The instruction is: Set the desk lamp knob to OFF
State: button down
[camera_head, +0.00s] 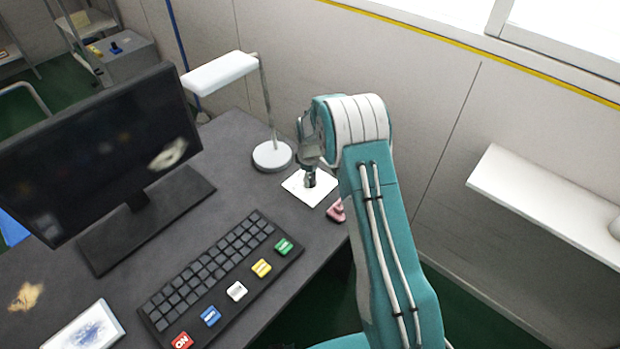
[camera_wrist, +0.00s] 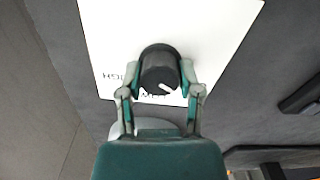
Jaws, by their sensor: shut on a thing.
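The desk lamp (camera_head: 220,73) has a white head, a thin post and a round base, and stands at the back of the dark desk. A white plate (camera_head: 296,188) lies beside its base. On the plate sits a round black knob (camera_wrist: 160,71) with a white pointer mark, which in the wrist view points to the lower right. My gripper (camera_wrist: 160,88) reaches down over the plate, with one finger on each side of the knob, shut on it. Small lettering on the plate is partly covered by the fingers and knob; OFF cannot be read.
A monitor (camera_head: 100,150) stands at the left of the desk. A keyboard (camera_head: 215,275) with several coloured keys lies in front. A pink object (camera_head: 336,211) is at the desk's right edge, close to my arm. A white wall shelf (camera_head: 545,205) is at the right.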

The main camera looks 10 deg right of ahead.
jog(key=shift+w+r, duration=0.2)
jog(key=shift+w, duration=0.1)
jog(key=shift+c, duration=2.2)
grip_release()
jog(key=shift+o, duration=0.9)
jog(key=shift+s+f, duration=0.1)
notch_tip(320, 180, up, 12)
jog(key=shift+a+f, duration=0.1)
